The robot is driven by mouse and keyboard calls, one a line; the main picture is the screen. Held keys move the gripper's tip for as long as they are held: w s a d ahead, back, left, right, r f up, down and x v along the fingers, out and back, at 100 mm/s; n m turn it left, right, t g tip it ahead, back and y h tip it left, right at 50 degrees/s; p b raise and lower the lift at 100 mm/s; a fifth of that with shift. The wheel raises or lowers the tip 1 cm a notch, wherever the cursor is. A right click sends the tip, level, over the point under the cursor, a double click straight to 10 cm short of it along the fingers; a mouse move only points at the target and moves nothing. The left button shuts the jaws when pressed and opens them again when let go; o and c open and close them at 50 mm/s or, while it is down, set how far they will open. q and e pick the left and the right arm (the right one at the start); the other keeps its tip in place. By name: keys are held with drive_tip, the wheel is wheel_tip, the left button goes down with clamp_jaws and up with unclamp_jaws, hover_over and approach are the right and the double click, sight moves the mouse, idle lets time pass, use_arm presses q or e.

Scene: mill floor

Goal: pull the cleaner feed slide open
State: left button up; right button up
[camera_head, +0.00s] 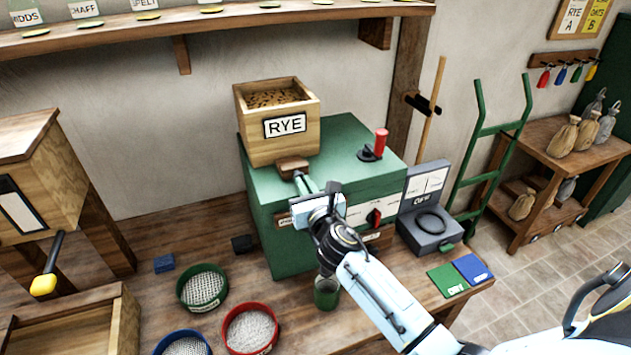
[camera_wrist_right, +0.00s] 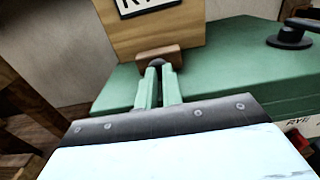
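The cleaner (camera_head: 335,190) is a green box on the bench with a wooden RYE hopper (camera_head: 278,135) on top. The feed slide's brown wooden end (camera_head: 291,166) sticks out at the foot of the hopper's front; it also shows in the right wrist view (camera_wrist_right: 172,55). A small dark knob (camera_wrist_right: 157,62) is on its front. My right gripper (camera_head: 300,180) reaches it from the front, its two green fingers (camera_wrist_right: 158,72) close together with the knob between their tips. The fingers partly hide the knob. My left gripper is not in view.
Green (camera_head: 203,288), red (camera_head: 250,330) and blue (camera_head: 184,344) sieves and a green cup (camera_head: 326,293) stand in front.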

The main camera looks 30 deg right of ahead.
drive_tip(key=o, duration=0.7)
drive_tip(key=shift+w+a, duration=0.1)
drive_tip(key=shift+w, duration=0.1)
drive_tip(key=shift+o, duration=0.5)
drive_tip(key=shift+s, duration=0.35)
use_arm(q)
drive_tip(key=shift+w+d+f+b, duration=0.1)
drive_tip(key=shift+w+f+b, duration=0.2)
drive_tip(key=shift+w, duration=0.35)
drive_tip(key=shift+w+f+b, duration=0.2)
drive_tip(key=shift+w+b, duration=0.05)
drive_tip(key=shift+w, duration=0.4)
use_arm(e)
drive_tip(key=s+a, duration=0.2)
drive_tip(key=s, duration=1)
drive_tip(key=shift+s+a, duration=0.15)
drive_tip(key=shift+s, duration=0.1)
